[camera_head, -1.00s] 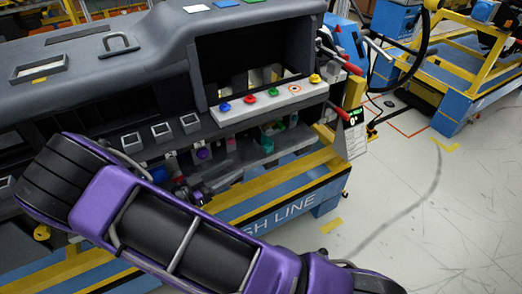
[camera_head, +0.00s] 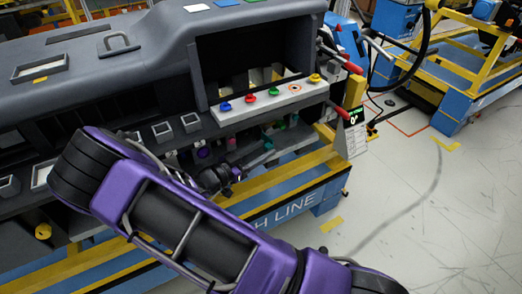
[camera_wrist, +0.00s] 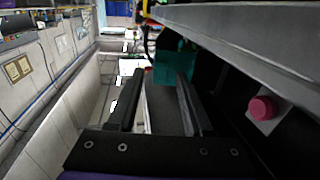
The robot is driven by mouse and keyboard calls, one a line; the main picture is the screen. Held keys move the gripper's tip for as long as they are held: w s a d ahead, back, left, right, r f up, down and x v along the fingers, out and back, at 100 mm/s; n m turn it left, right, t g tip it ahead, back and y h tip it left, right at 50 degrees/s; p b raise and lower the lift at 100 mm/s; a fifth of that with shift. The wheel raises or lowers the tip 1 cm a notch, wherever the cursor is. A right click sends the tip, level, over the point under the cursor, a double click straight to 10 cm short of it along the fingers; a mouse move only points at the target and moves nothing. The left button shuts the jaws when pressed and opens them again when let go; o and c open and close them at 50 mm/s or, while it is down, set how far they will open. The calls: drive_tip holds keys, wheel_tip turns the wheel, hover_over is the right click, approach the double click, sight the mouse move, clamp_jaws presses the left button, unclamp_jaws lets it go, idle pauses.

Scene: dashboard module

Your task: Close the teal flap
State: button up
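In the wrist view a teal piece (camera_wrist: 174,64), which looks like the teal flap, lies just beyond the fingertips, under a long grey ledge. Its lower part is partly hidden by the right finger, and how far it is open I cannot tell. My gripper (camera_wrist: 160,76) is open, with two dark fingers apart and nothing clearly held between them. In the head view small teal parts (camera_head: 268,143) show under the button shelf, right of my wrist. My fingertips are too small and dark there to judge contact.
The dashboard (camera_head: 130,60) carries a shelf with coloured buttons (camera_head: 262,98) above my wrist. A pink knob (camera_wrist: 262,108) sticks out at the right in the wrist view. Red-handled levers (camera_head: 345,65) stand at the dashboard's right end. Floor to the right is open.

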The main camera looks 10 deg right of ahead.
clamp_jaws()
drive_tip(key=d+n+t+y, duration=0.1)
drive_tip(key=n+t, duration=0.1)
drive_tip(key=d+n+t+y, duration=0.1)
drive_tip(key=n+t+y, duration=0.1)
drive_tip(key=shift+s+d+f+t+y, duration=0.1)
drive_tip(key=shift+d+t+y, duration=0.05)
drive_tip(key=shift+t+y, duration=0.2)
drive_tip(key=shift+w+d+r+n+t+y+b, duration=0.1)
drive_tip(key=shift+w+d+n+t+y+b, duration=0.45)
drive_tip(key=shift+n+y, duration=1.95)
drive_tip(key=shift+w+d+r+n+t+y+b, duration=0.1)
drive_tip(key=shift+w+d+n+t+y, duration=1.15)
drive_tip(key=shift+y, duration=2.15)
drive_tip(key=shift+w+d+n+t+y+b, duration=0.35)
drive_tip(key=shift+d+n+y, duration=0.3)
drive_tip(key=shift+n+y, duration=1.95)
drive_tip(key=shift+w+r+m+y, duration=0.1)
drive_tip(key=shift+m+y, duration=0.15)
drive_tip(key=shift+y, duration=0.3)
drive_tip(key=shift+o, duration=0.6)
unclamp_jaws()
